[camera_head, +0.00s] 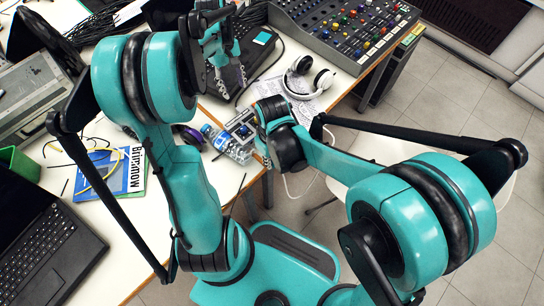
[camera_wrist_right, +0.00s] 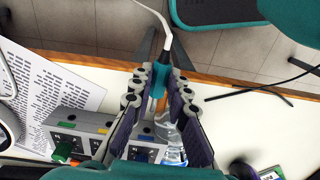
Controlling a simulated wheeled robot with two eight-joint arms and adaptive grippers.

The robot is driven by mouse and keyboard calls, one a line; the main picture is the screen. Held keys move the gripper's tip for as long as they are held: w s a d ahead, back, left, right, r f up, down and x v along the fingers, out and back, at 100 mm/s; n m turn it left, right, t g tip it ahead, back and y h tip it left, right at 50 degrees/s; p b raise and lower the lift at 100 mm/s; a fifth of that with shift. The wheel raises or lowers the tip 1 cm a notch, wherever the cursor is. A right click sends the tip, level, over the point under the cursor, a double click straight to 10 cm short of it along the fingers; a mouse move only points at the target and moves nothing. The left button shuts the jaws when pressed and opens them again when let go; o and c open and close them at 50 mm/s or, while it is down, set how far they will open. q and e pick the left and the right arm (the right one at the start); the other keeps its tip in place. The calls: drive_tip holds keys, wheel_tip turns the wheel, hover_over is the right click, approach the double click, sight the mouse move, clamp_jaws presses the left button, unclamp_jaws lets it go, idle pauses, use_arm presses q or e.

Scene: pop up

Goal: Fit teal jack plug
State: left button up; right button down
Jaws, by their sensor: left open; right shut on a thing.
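In the right wrist view the teal jack plug (camera_wrist_right: 158,76) sits between the fingertips of my right gripper (camera_wrist_right: 157,84), which is shut on it. A white cable (camera_wrist_right: 150,18) runs from its back end toward the picture top. A small grey box with knobs and coloured labels (camera_wrist_right: 92,128) lies below left of the fingers; it also shows in the head view (camera_head: 240,121). The plug is apart from the box in the wrist view. My left gripper (camera_head: 231,85) is open and empty above the table, near the large mixer.
A plastic bottle (camera_head: 228,145) lies beside the small box. White headphones (camera_head: 308,77) rest on printed paper right of it. A large mixer (camera_head: 340,28) stands at the back. A book (camera_head: 112,171) and a laptop (camera_head: 45,250) are at left. The table's front edge is close to my right gripper.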

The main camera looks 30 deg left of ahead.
drive_tip(key=shift+a, duration=0.15)
drive_tip(key=shift+w+a, duration=0.3)
drive_tip(key=shift+a, duration=0.4)
drive_tip(key=shift+w+a, duration=0.25)
drive_tip(key=shift+a, duration=0.45)
drive_tip(key=shift+a, duration=0.1)
drive_tip(key=shift+w+a, duration=0.3)
drive_tip(key=shift+a, duration=0.55)
drive_tip(key=shift+w+a, duration=0.3)
drive_tip(key=shift+a, duration=0.55)
drive_tip(key=c, duration=1.4)
unclamp_jaws()
